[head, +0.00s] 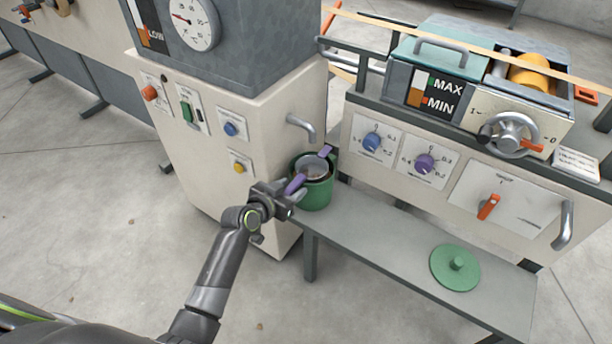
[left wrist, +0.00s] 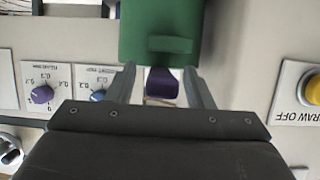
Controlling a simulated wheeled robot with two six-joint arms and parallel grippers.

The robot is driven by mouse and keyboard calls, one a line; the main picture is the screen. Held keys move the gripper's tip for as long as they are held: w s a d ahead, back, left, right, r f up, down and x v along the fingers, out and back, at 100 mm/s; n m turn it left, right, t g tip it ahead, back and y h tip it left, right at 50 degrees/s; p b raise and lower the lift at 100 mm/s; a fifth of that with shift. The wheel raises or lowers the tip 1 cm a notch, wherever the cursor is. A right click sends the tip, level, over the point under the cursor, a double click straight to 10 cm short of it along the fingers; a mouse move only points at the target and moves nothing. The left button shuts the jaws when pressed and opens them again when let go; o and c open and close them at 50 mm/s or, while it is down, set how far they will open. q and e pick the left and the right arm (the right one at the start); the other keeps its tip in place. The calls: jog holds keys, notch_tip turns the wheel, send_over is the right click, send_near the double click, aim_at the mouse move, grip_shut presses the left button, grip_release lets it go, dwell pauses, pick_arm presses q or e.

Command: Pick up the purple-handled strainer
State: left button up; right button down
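The strainer sits in the mouth of a green pot (head: 317,196), with its mesh bowl inside. Its purple handle (head: 296,184) sticks out over the near left rim, and a smaller purple tab (head: 325,151) shows at the far rim. My left gripper (head: 291,192) is at the purple handle. In the left wrist view the purple handle (left wrist: 162,83) lies between the two spread fingers of my left gripper (left wrist: 162,86), with small gaps visible on both sides. The green pot (left wrist: 160,20) is just beyond the fingertips. My right gripper is not in view.
A green lid (head: 455,267) lies at the shelf's right. The shelf between is clear. A control panel (head: 400,160) rises behind.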

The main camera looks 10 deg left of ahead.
pick_arm(q)
jog(key=c, duration=1)
jog(key=shift+r, duration=0.15)
